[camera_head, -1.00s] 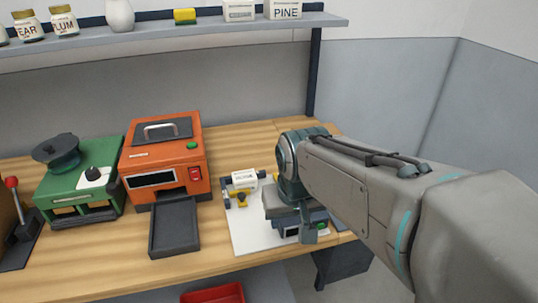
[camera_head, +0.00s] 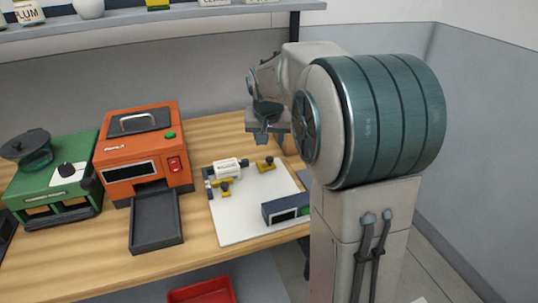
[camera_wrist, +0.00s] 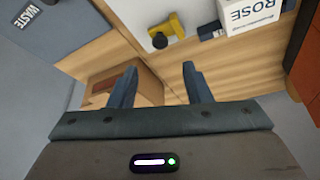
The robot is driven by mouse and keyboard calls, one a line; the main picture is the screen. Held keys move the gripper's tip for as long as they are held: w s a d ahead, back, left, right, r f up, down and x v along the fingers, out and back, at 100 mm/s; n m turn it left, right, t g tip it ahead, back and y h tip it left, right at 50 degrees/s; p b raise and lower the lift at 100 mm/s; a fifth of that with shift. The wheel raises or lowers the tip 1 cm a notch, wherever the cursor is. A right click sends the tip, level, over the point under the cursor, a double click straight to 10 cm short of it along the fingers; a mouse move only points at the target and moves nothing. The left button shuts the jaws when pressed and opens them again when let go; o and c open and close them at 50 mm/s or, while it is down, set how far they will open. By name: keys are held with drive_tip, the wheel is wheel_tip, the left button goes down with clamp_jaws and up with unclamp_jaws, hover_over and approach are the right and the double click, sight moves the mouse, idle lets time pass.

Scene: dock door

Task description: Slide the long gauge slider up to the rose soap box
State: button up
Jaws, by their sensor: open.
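The rose soap box (camera_head: 227,170) is white and lies at the back left of a white board (camera_head: 245,221); its ROSE label shows in the wrist view (camera_wrist: 250,18). A yellow slider with a dark knob (camera_head: 265,165) stands right of the box, with a gap between; it appears to be the yellow piece in the wrist view (camera_wrist: 176,24). A second yellow slider (camera_head: 225,188) sits in front of the box. I cannot tell which is the long one. My gripper (camera_head: 262,139) is open and empty, above and behind the right slider; its fingers also show in the wrist view (camera_wrist: 158,88).
A dark readout unit (camera_head: 285,209) sits on the board's front right. An orange machine (camera_head: 143,160) with a dark tray (camera_head: 156,221) stands left. A brown box (camera_wrist: 112,84) is near my fingers. A blue-grey WASTE bin (camera_wrist: 48,38) lies beyond the table edge.

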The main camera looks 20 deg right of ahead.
sight(269, 158)
drive_tip(key=x, duration=0.9)
clamp_jaws()
drive_tip(key=shift+a, duration=0.15)
